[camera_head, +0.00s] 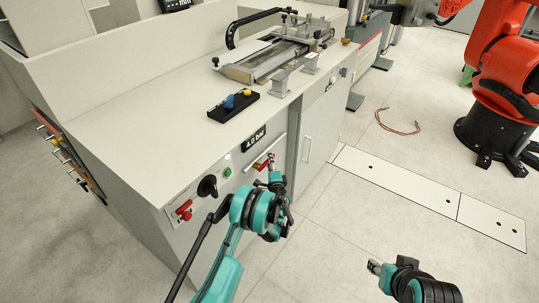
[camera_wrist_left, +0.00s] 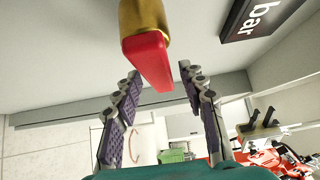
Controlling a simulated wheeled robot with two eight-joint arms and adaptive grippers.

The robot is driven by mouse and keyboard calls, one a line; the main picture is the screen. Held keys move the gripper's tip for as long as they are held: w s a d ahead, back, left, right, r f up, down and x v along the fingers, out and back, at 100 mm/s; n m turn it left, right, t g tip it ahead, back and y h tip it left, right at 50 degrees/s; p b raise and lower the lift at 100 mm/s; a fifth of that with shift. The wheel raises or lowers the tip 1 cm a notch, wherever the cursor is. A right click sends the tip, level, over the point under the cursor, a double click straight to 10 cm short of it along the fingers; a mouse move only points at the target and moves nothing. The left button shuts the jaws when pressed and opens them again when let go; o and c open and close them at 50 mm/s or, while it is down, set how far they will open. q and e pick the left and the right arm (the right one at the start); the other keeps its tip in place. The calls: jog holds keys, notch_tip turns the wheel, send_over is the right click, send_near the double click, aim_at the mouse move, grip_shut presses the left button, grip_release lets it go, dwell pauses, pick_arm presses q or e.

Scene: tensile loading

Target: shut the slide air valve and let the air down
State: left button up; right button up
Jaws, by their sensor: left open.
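The slide air valve is on the cabinet front below the pressure display. Its red part (camera_head: 259,165) shows beside my left gripper (camera_head: 272,162) in the head view. In the left wrist view the valve has a brass body (camera_wrist_left: 144,15) and a red block-like handle (camera_wrist_left: 149,62). My left gripper (camera_wrist_left: 160,75) is open, with its fingertips to either side of the handle's end and gaps between. The pressure display (camera_head: 254,138) reads 4.0 bar. My right gripper (camera_head: 375,266) is over the floor, away from the cabinet; its finger opening is not clear.
A black knob (camera_head: 207,186), a red knob (camera_head: 184,209) and a green button (camera_head: 227,172) are left of the valve. A black box with a blue and a yellow button (camera_head: 233,106) sits on the worktop. A red robot arm (camera_head: 499,70) stands at the right. The floor between is largely clear.

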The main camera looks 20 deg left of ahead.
pick_arm(q)
jog(key=shift+w+a, duration=0.15)
jog(key=shift+w, duration=0.25)
jog(key=shift+s+r, duration=0.15)
jog(key=shift+c, duration=0.6)
grip_shut()
